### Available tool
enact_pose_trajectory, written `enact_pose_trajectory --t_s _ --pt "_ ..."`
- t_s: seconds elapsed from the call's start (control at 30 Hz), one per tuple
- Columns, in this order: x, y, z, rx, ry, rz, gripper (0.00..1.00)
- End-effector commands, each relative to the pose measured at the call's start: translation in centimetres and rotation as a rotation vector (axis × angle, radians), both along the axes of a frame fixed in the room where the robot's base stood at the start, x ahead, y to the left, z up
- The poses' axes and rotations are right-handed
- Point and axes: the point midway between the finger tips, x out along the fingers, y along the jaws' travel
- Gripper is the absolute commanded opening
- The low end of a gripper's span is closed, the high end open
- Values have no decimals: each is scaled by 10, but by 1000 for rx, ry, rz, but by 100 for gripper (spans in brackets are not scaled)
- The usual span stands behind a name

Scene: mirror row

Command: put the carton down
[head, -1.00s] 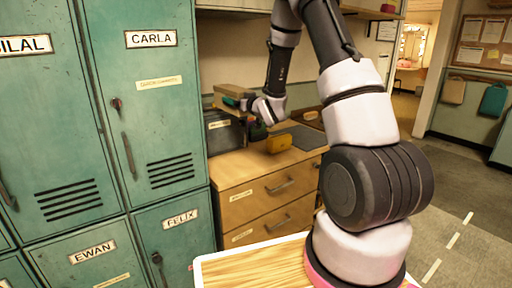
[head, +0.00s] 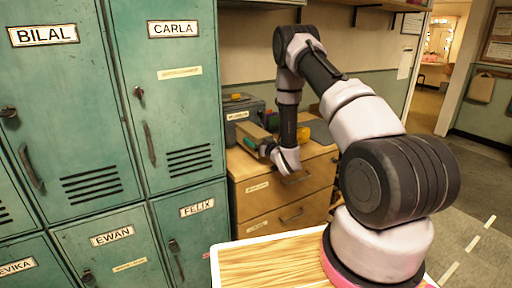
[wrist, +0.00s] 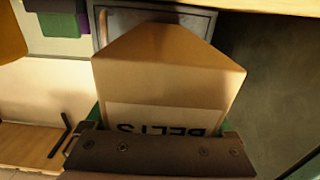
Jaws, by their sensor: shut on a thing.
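The carton is a tan box (head: 252,131), low over the wooden drawer unit (head: 300,163), towards its left end by the lockers. In the wrist view the carton (wrist: 170,65) fills the middle, with a pale label reading "BELTS" upside down. My gripper (head: 258,145) is shut on it, with green jaw parts at both sides of the carton in the wrist view. My wrist and forearm hide part of the unit's top. I cannot tell whether the carton's underside touches the top.
A dark grey box (head: 243,106) with a label stands behind the carton. A yellow thing (head: 304,134) lies to the right on the unit, near a dark flat mat (head: 322,130). Teal lockers (head: 175,120) rise close on the left. A shelf (head: 370,5) hangs above.

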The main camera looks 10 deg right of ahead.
Motion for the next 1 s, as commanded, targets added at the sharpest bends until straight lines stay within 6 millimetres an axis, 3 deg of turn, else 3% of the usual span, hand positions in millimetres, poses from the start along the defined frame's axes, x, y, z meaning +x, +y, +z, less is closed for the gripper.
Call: enact_pose_trajectory --t_s 0.2,0.57,0.6,0.63,1.0 --pt "-1 0 -31 0 3 0 14" --pt "0 0 -34 0 1 0 14" --pt "0 0 -35 -1 2 0 95" --pt "0 0 -35 0 1 0 100" --pt "-7 -4 -32 0 3 -2 100"
